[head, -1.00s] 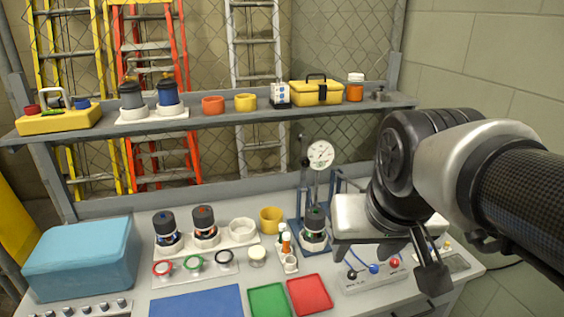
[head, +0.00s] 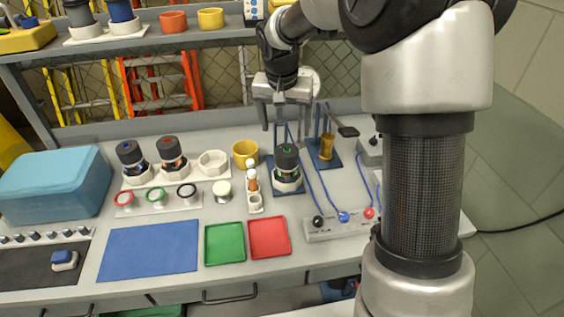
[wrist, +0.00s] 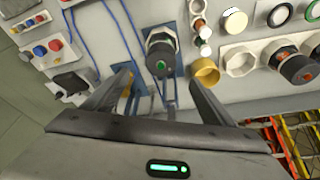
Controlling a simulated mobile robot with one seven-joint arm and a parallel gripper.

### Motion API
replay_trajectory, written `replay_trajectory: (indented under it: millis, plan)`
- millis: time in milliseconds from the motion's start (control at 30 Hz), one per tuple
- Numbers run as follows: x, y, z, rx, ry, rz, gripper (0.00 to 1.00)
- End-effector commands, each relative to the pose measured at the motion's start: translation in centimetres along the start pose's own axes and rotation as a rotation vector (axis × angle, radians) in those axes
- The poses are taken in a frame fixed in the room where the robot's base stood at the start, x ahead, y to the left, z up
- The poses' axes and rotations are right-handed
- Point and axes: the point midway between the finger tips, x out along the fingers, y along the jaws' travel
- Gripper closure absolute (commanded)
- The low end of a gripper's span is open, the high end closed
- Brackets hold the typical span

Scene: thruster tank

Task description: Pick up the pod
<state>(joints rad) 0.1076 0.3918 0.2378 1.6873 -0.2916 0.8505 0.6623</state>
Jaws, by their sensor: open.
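A dark pod with a black cap and a green mark (head: 286,160) stands upright in a white ring holder on a blue base plate. It also shows in the wrist view (wrist: 160,52), just beyond my fingertips. Two similar pods, one with blue (head: 130,156) and one with orange-red (head: 172,152), stand in a white rack to the left. My gripper (head: 285,122) is open and empty, pointing down above and behind the green-marked pod in the head view. In the wrist view my fingers (wrist: 163,78) are spread apart, not touching that pod.
A yellow cup (head: 245,152) and small bottles (head: 252,180) stand close left of the green-marked pod. A terminal box (head: 335,226) with blue cables is to the right. Green (head: 224,244) and red (head: 269,238) trays and a blue mat (head: 148,248) lie in front. A shelf (head: 190,42) runs behind.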

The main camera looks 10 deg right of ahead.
Motion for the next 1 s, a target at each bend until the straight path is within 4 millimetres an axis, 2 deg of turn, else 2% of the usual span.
replay_trajectory:
  millis: [167,500,600,867,1000]
  plan:
    - [2.7,0.0,0.1,0.001,-0.005,0.001,0.22]
    - [9.9,0.0,0.1,0.001,-0.005,0.001,0.22]
    - [11.3,0.0,0.0,0.002,-0.004,0.000,0.22]
    - [13.1,-0.1,0.0,0.002,-0.003,0.000,0.22]
    - [15.3,-0.2,0.1,0.001,-0.004,0.001,0.22]
